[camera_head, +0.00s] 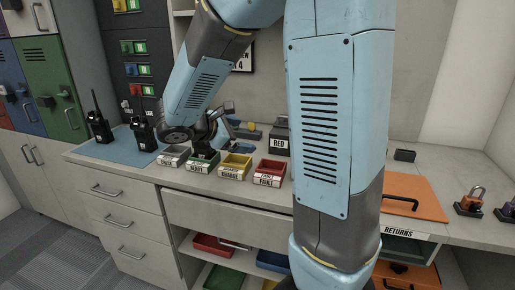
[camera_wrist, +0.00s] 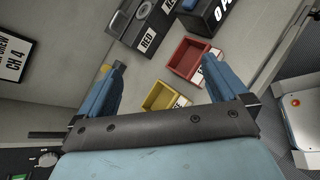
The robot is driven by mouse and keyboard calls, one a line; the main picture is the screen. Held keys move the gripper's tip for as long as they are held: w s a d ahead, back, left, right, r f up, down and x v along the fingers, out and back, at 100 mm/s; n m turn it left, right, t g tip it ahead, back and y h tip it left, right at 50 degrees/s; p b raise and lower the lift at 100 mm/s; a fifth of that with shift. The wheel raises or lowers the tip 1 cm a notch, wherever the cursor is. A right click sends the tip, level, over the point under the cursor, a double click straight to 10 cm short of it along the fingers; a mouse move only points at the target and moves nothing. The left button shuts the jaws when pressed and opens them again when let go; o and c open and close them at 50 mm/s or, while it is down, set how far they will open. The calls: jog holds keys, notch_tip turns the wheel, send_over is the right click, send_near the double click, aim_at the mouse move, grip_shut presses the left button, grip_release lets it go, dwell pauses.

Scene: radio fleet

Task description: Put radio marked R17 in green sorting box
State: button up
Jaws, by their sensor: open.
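Two black handheld radios, one at the left (camera_head: 98,120) and one right of it (camera_head: 144,132), stand upright on a blue mat (camera_head: 112,150) in the head view. I cannot read a number on either, so I cannot tell which is R17. The small green sorting box (camera_head: 204,165), with a white front label, stands on the counter between a grey box and a yellow box. It does not show in the wrist view. My gripper (camera_wrist: 167,72) is open with nothing between its fingers. In the head view it is above and behind the row of boxes, partly hidden by my arm.
The yellow box (camera_wrist: 158,99) and red box (camera_wrist: 181,60) show beyond my fingers. A dark case marked RED (camera_head: 279,138) stands behind them. Lockers and a key panel (camera_head: 135,70) rise at the left.

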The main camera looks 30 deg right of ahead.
jog(key=s+a+r+m+t+y, duration=0.1)
jog(key=s+a+r+m+y, duration=0.1)
jog(key=s+m+y, duration=0.4)
jog(key=s+a+r+m+t+y, duration=0.1)
jog(key=s+a+r+m+y, duration=0.1)
jog(key=s+m+y, duration=0.4)
jog(key=s+r+m, duration=0.1)
jog(key=s+m, duration=0.2)
jog(key=s, duration=0.4)
jog(key=shift+s+r, duration=0.25)
jog(key=shift+r, duration=0.1)
dwell(3.2)
